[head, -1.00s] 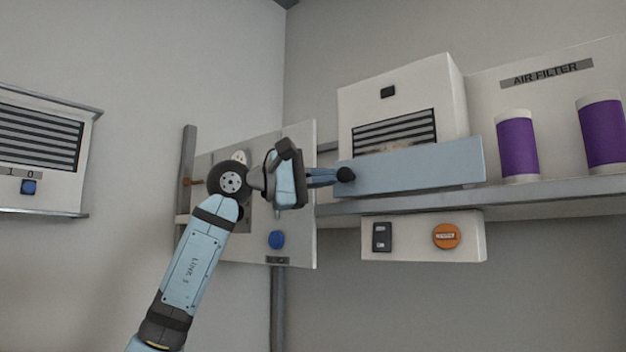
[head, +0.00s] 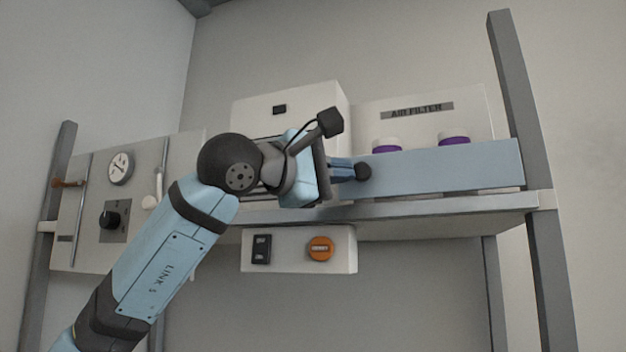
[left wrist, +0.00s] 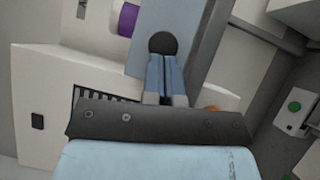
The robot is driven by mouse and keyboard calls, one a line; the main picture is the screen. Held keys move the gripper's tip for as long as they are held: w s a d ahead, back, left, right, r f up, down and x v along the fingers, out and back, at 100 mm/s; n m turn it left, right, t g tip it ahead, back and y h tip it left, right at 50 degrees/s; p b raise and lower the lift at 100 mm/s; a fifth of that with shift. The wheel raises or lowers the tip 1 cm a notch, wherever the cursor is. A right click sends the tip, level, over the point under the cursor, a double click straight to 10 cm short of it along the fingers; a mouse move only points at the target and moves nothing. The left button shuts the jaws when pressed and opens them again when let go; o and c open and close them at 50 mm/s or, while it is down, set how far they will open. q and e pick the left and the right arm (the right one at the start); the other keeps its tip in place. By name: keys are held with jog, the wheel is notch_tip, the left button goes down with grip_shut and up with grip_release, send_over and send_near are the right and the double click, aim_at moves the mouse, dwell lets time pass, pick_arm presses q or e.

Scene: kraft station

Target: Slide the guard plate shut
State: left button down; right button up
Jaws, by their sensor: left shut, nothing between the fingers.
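The guard plate (head: 450,168) is a long blue-grey panel standing along the front of the shelf, with a round black knob (head: 363,171) at its left end. It covers the lower parts of two purple filter canisters (head: 387,146) (head: 454,140). My left gripper (head: 354,170) is shut and empty, its fingertips against or very near the knob's left side. In the left wrist view, the closed fingers (left wrist: 166,82) point at the knob (left wrist: 162,43), with the plate (left wrist: 195,45) behind it. Contact cannot be told for certain. My right gripper is not in view.
A white vented box (head: 290,105) stands behind my left gripper. The shelf (head: 440,206) ends at a grey upright (head: 522,110), close to the plate's right end. Below hangs a box with a switch and orange button (head: 320,248). A gauge panel (head: 135,190) is at left.

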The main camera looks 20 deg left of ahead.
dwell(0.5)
pick_arm(q)
jog(key=w+a+b+v, duration=0.1)
jog(key=b+v, duration=0.3)
jog(key=v, duration=0.9)
jog(key=shift+w+a, duration=0.45)
jog(key=shift+a, duration=0.05)
jog(key=shift+d+f, duration=0.1)
jog(key=shift+f, duration=0.05)
